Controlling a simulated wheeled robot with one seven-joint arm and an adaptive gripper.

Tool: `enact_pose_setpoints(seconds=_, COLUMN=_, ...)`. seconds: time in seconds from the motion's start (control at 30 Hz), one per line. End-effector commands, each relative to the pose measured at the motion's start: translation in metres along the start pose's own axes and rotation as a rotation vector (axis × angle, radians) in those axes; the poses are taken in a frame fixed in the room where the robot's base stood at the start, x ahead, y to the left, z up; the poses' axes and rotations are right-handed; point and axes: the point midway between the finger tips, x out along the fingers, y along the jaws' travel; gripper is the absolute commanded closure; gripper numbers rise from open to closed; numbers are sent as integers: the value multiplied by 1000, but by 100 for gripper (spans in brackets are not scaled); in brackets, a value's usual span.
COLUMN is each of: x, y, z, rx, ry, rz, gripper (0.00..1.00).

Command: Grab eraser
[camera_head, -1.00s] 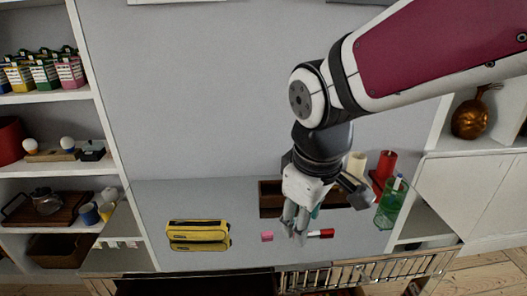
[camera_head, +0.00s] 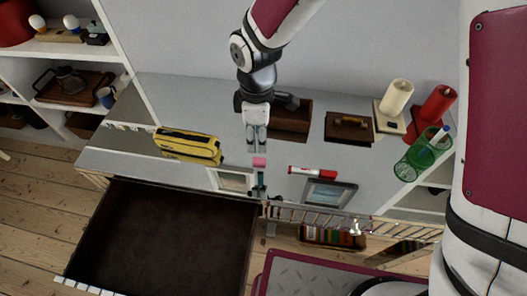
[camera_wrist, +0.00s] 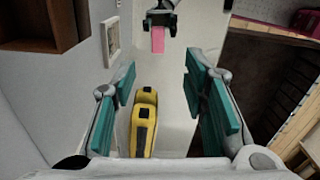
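The small pink eraser (camera_head: 259,161) lies on the glossy grey desktop (camera_head: 125,118), between the yellow case and the red marker. My gripper (camera_head: 257,145) points down just behind the eraser in the head view, with its fingertips close to it; whether they touch cannot be told. In the wrist view my gripper (camera_wrist: 160,95) is open, its two teal-padded fingers wide apart with nothing held between them. The eraser (camera_wrist: 158,40) shows beyond the fingertips, near the top, beside what looks like a reflection of my gripper.
A yellow case (camera_head: 188,147) lies left of the eraser and a red marker (camera_head: 312,171) to its right. An open drawer (camera_head: 165,235) juts out in front.

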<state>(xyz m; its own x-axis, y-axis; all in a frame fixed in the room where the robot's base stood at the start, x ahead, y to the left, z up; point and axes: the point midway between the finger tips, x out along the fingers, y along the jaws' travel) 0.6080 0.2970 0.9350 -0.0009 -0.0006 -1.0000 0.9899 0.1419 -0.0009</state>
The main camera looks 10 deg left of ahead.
Motion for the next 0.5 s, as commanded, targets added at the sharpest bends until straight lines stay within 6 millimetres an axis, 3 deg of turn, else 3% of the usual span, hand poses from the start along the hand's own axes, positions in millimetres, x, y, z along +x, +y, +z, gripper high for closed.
enact_pose_setpoints(seconds=0.2, x=39, y=0, z=0, rx=1, ry=-1, rz=-3, gripper=60)
enact_pose_setpoints(seconds=0.5, x=60, y=1, z=-1, rx=2, ry=0, rz=-1, gripper=60)
